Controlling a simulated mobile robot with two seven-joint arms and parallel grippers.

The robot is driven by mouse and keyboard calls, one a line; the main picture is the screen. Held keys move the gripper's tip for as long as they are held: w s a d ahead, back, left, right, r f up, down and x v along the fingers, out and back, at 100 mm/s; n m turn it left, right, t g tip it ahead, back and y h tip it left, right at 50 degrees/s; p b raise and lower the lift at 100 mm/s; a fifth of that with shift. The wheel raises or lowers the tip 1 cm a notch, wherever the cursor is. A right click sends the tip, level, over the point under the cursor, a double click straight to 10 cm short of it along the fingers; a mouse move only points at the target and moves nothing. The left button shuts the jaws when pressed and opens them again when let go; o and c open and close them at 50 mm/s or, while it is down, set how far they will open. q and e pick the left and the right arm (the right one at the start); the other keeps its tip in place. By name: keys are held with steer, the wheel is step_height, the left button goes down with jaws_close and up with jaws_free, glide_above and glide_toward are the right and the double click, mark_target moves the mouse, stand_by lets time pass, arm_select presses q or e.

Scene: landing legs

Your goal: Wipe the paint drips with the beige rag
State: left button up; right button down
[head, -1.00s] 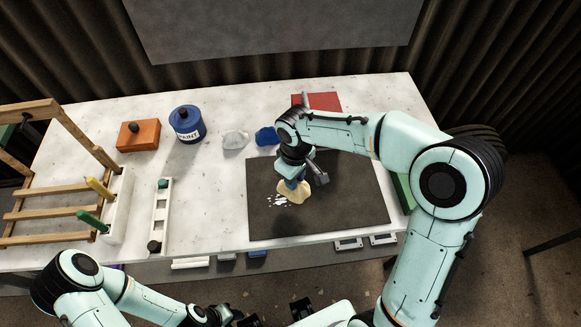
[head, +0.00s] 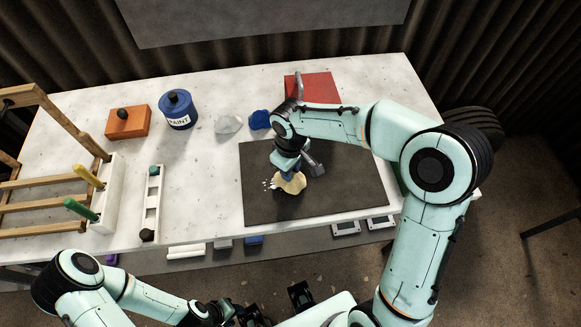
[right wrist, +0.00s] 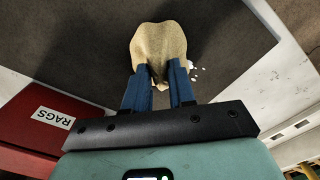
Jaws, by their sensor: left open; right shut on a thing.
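The beige rag (head: 292,184) is pressed down on the dark mat (head: 350,195) on the white table. My right gripper (head: 287,171) is shut on it from above; the right wrist view shows the rag (right wrist: 158,52) bunched between the two blue fingers (right wrist: 160,85). White paint drips (head: 268,184) show just left of the rag in the head view, and a few white spots (right wrist: 192,70) show beside it in the wrist view. The rag hides part of the mat and may cover some drips. My left gripper (head: 245,312) is open and empty in front of the table.
A red box (head: 318,87) labelled RAGS in the wrist view stands behind the mat. A white rag (head: 228,124) and a blue rag (head: 260,120) lie near it. A blue paint tin (head: 176,112), an orange block (head: 127,122) and white holders (head: 151,205) stand to the left.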

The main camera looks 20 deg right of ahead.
mark_target(278, 179)
steer(key=shift+f, duration=0.15)
steer(key=shift+f+b, duration=0.6)
steer(key=shift+f, duration=0.15)
steer(key=shift+r, duration=0.1)
